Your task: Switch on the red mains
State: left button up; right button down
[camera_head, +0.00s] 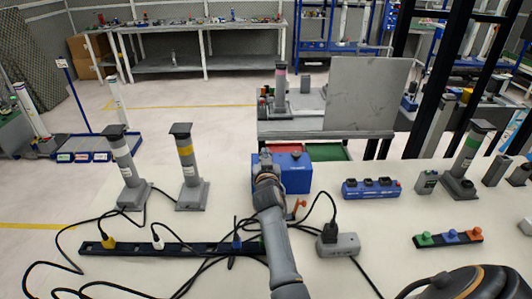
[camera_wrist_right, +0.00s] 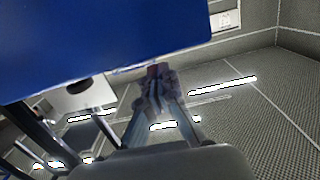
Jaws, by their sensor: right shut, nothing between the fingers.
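A blue box (camera_head: 294,174) stands on the pale table near the middle of the head view. In the right wrist view its blue face (camera_wrist_right: 100,40) fills the upper left. My right gripper (camera_head: 264,158) is at the box's left side. In the right wrist view its fingers (camera_wrist_right: 157,82) are together and empty, close to the box's edge. An orange-red part (camera_head: 297,205) stands beside my arm, in front of the box. No clear red mains switch shows. My left gripper is not in view.
A black power strip (camera_head: 185,248) with several plugs and loose cables lies in front. A grey socket box (camera_head: 340,244) with a black plug stands right of my arm. A blue block (camera_head: 371,190) and grey posts (camera_head: 190,165) stand on the table.

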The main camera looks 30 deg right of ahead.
jog(key=shift+f, duration=0.35)
jog(key=shift+w+d+f, duration=0.1)
